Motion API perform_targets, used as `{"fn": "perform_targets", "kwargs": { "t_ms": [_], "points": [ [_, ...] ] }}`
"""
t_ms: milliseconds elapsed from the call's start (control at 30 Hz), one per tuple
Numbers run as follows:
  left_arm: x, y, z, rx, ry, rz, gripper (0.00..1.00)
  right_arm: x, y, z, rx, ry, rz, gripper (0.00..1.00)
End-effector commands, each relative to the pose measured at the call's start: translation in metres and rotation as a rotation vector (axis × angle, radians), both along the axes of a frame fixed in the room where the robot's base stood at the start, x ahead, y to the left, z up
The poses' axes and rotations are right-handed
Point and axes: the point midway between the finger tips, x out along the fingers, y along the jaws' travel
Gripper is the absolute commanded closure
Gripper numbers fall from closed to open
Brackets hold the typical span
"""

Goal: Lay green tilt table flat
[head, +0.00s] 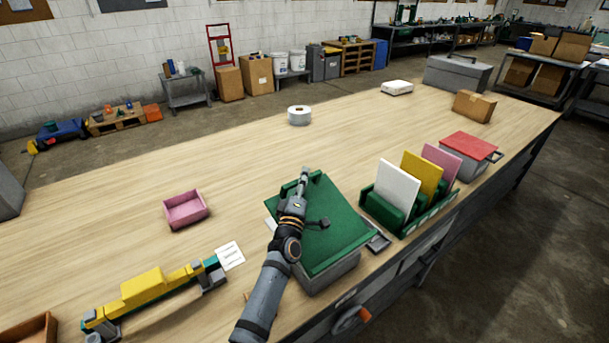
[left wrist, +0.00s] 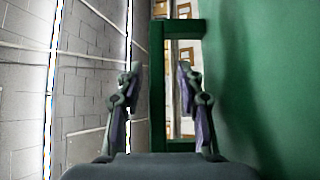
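The green tilt table (head: 338,225) has a green plate on a grey box-like base near the front edge of the workbench. Its plate looks tilted, not level with the base. A green handle stands at the plate's far end; in the left wrist view this handle (left wrist: 157,95) is a squared frame beside the green plate (left wrist: 245,80). My left gripper (head: 304,177) is over the plate's far left part, at the handle. In the left wrist view its two fingers (left wrist: 160,85) are apart, with the handle's bar between them and gaps visible. My right gripper is not in view.
A green rack (head: 408,222) with white, yellow and pink panels stands right of the tilt table. A pink tray (head: 186,209), white card (head: 230,255) and yellow fixture (head: 145,287) are left. A red-lidded box (head: 468,147) is farther right. The bench behind is mostly clear.

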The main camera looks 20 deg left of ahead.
Motion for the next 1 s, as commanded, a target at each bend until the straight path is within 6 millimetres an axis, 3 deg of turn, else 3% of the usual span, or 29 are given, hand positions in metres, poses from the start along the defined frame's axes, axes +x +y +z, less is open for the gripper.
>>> {"fn": "perform_targets", "kwargs": {
  "t_ms": [67, 133, 333, 533, 767, 867, 1000],
  "points": [
    [0.000, 0.000, 0.000, 0.000, 0.000, 0.000, 0.65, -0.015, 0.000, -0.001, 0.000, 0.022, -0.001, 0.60],
    [0.000, 0.000, 0.000, 0.000, 0.000, 0.000, 0.74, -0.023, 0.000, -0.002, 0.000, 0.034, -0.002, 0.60],
    [0.000, 0.000, 0.000, 0.000, -0.001, 0.000, 1.00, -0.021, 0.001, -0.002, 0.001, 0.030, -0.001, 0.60],
    [0.000, 0.000, 0.001, 0.000, -0.002, 0.000, 1.00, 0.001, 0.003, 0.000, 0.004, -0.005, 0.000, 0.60],
    [0.003, 0.002, 0.001, -0.015, 0.011, -0.001, 1.00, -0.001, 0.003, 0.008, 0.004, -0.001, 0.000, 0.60],
    [0.009, 0.010, -0.010, -0.075, 0.062, -0.002, 1.00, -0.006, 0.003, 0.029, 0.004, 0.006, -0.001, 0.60],
    [0.017, 0.021, -0.044, -0.184, 0.149, 0.000, 1.00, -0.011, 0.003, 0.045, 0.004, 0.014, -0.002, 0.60]
  ]
}}
